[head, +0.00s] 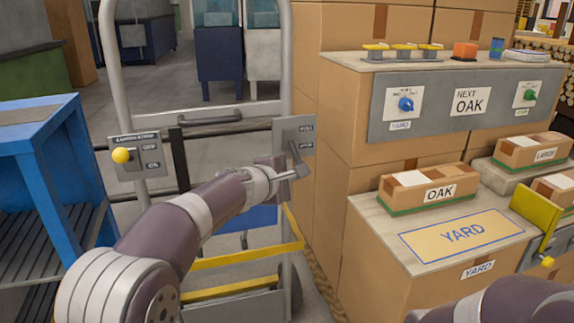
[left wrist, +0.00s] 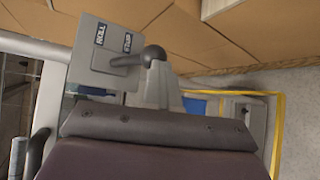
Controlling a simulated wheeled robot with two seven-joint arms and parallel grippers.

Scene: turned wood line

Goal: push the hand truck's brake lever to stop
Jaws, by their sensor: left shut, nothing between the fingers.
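The hand truck (head: 283,60) is a grey tubular frame with yellow bars low down. Its brake plate (head: 284,130) is on the right upright; the left wrist view shows this plate (left wrist: 90,62) with ROLL and STOP labels. The brake lever (head: 294,150) has a dark rounded knob, seen in the left wrist view as a lever (left wrist: 152,54) leaning out on the STOP label's side. My left gripper (head: 302,171) is shut and empty, close by the knob; its tip (left wrist: 158,72) overlaps the knob, and I cannot tell whether they touch. My right gripper is out of view.
A yellow-knobbed switch plate (head: 151,157) is on the truck's left upright. A blue bench (head: 75,150) stands left. Stacked cartons (head: 312,150) rise just right of the lever. An OAK box (head: 430,188) and a YARD mat (head: 460,232) lie on the right counter.

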